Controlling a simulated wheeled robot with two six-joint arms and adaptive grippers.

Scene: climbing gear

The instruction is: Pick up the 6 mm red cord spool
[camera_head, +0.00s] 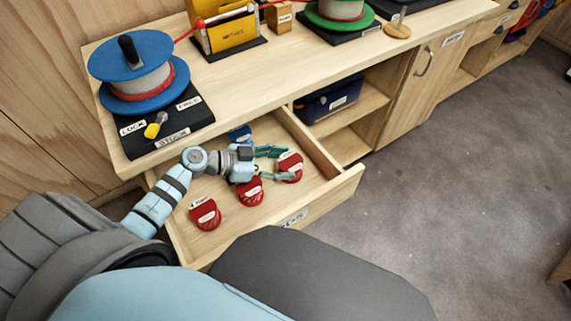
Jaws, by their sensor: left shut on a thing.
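The open wooden drawer (317,206) holds several small red spools with white labels; the label text is too small to read, so I cannot tell which is 6 mm. My left gripper (286,164) reaches into the drawer from the left, its teal fingers shut on the rightmost red spool (292,160), one on each side. A second red spool (249,194) lies just below the gripper's wrist and is partly covered. A third red spool (205,214) lies nearer the drawer's left side. I cannot tell whether the held spool is off the drawer floor. My right gripper is not in view.
A blue item (240,134) lies at the drawer's back, partly hidden. Above, the bench top (255,84) carries a large blue reel (135,62) on a black base, a yellow device (226,30) and a green reel (340,14). A dark blue box (330,101) sits on the shelf to the right.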

